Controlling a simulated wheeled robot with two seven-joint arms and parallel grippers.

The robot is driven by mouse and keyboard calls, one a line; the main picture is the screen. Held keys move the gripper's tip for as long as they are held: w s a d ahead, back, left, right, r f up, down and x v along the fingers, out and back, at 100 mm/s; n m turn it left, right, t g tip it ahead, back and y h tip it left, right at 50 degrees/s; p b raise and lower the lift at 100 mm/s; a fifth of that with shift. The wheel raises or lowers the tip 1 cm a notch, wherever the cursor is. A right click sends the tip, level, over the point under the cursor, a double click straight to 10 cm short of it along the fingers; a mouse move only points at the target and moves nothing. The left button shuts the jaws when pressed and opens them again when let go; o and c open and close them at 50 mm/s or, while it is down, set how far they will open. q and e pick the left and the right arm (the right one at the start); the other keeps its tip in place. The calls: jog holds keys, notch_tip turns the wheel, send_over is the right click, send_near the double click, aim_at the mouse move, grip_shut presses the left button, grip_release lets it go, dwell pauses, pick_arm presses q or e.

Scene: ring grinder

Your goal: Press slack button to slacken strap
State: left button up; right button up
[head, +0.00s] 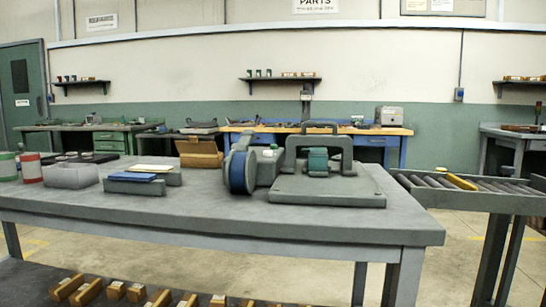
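The grey ring grinder (330,190) stands on the grey table, right of its middle. At its left end is an upright blue wheel or belt (238,172). A teal block (317,160) sits under the grey arched frame on the flat base. I cannot tell which part is the slack button, and no strap shows clearly. Neither of my grippers is in view.
The table's front right is clear. A roller conveyor (500,190) stands at right.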

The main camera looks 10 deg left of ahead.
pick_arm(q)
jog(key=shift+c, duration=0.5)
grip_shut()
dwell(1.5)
